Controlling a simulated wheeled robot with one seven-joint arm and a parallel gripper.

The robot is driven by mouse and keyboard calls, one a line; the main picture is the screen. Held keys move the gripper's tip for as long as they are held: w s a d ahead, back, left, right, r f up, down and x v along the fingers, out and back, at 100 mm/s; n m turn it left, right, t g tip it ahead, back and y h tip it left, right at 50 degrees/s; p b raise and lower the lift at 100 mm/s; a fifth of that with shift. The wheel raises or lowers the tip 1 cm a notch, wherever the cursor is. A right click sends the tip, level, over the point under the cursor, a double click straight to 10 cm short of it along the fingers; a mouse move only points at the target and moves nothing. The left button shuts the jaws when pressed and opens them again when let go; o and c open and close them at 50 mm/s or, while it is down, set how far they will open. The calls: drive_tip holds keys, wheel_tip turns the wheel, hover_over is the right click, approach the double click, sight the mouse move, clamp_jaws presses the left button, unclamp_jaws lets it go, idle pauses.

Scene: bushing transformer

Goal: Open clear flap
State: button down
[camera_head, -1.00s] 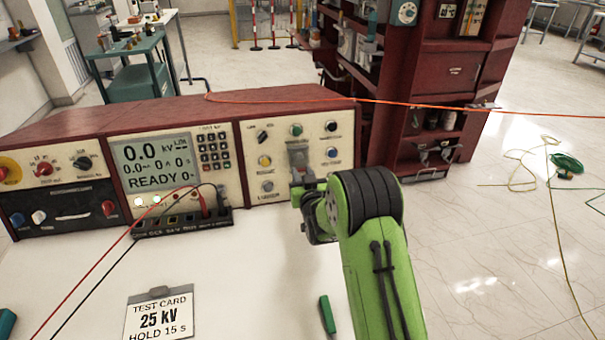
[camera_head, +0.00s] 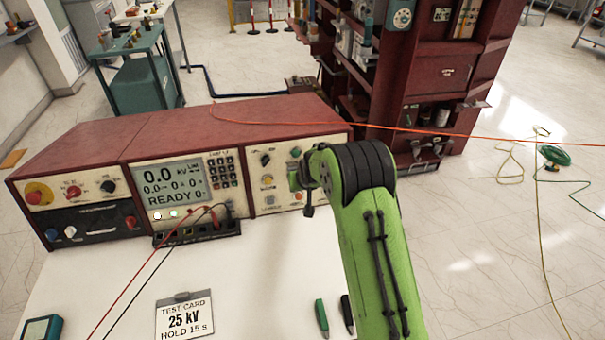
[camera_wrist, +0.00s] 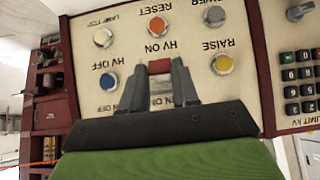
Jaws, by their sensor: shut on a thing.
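My gripper (camera_wrist: 160,72) is shut on the flap, with one dark finger on each side. How far the flap is tilted is hard to tell. In the head view my wrist hides most of the gripper and the flap, at the right end of the red test console (camera_head: 230,118).
Blue (camera_wrist: 107,81), yellow (camera_wrist: 222,64) and red knobs sit close around the flap. Red and black leads run across the white table (camera_head: 255,275) to a socket strip (camera_head: 197,233). A test card (camera_head: 185,317) and two markers (camera_head: 321,314) lie in front.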

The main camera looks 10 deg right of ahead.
drive_tip(key=r+g+p, duration=0.1)
drive_tip(key=g+p, duration=0.1)
drive_tip(key=p, duration=0.2)
drive_tip(key=w+r+g+p, duration=0.1)
drive_tip(key=r+g+p, duration=0.1)
drive_tip(key=g+p, duration=0.1)
drive_tip(key=shift+w+r+p, duration=0.1)
drive_tip(key=shift+r+p, duration=0.1)
drive_tip(key=shift+p, duration=0.5)
drive_tip(key=shift+w+g, duration=0.1)
drive_tip(key=shift+g, duration=0.4)
drive_tip(key=c, duration=0.8)
unclamp_jaws()
drive_tip(key=shift+c, duration=0.2)
drive_tip(key=shift+r, duration=0.1)
wheel_tip(320, 180, up, 15)
drive_tip(key=s, duration=0.2)
drive_tip(key=shift+s+r+p, duration=0.2)
drive_tip(key=shift+p, duration=0.2)
